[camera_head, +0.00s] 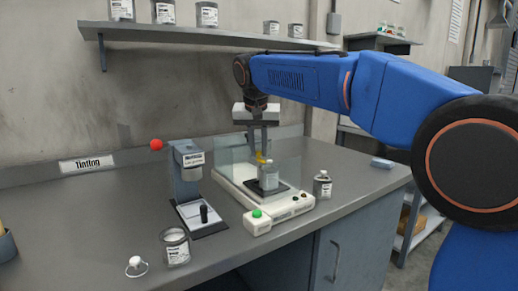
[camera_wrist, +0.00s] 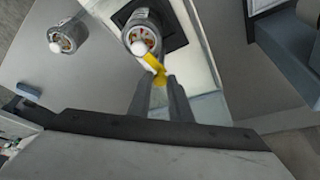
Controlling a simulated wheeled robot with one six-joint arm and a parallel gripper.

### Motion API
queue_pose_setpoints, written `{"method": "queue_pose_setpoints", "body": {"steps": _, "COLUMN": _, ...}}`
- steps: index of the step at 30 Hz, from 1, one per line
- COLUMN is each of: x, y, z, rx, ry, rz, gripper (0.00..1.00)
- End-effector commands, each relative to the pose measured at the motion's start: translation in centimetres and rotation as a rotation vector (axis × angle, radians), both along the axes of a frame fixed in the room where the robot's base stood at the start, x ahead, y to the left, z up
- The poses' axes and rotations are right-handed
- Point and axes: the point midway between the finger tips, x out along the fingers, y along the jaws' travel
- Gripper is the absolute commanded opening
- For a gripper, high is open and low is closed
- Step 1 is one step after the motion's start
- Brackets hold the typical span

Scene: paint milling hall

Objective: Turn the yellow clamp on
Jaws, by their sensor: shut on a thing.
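The yellow clamp (camera_wrist: 155,67) is at the side of a bottle on the machine's dark plate. In the head view a small yellow part of the clamp (camera_head: 260,157) shows behind that bottle. My gripper (camera_wrist: 160,84) points down with its fingers closed on the yellow clamp. The fingertips' exact contact is partly hidden in the head view.
A second bottle (camera_head: 322,185) stands right of the machine. A green button (camera_head: 257,213) is on the machine's front. A shelf (camera_head: 215,38) runs above.

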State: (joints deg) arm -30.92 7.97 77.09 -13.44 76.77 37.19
Motion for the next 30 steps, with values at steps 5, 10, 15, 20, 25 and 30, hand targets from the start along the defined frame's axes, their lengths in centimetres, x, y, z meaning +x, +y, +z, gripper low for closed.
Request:
{"method": "queue_pose_setpoints", "body": {"steps": 5, "x": 0.0, "y": 0.09, "z": 0.01, "rx": 0.0, "ry": 0.0, "rz": -0.069, "gripper": 0.0}}
{"method": "queue_pose_setpoints", "body": {"steps": 10, "x": 0.03, "y": 0.11, "z": 0.01, "rx": 0.001, "ry": 0.0, "rz": -0.105, "gripper": 0.0}}
{"method": "queue_pose_setpoints", "body": {"steps": 15, "x": 0.04, "y": 0.09, "z": 0.01, "rx": 0.0, "ry": 0.0, "rz": -0.115, "gripper": 0.0}}
{"method": "queue_pose_setpoints", "body": {"steps": 20, "x": 0.03, "y": 0.09, "z": 0.0, "rx": 0.0, "ry": 0.0, "rz": -0.115, "gripper": 0.0}}
{"method": "queue_pose_setpoints", "body": {"steps": 25, "x": 0.02, "y": 0.08, "z": -0.01, "rx": 0.0, "ry": 0.0, "rz": -0.115, "gripper": 0.25}}
{"method": "queue_pose_setpoints", "body": {"steps": 30, "x": 0.02, "y": 0.08, "z": -0.01, "rx": 0.0, "ry": 0.001, "rz": -0.115, "gripper": 0.37}}
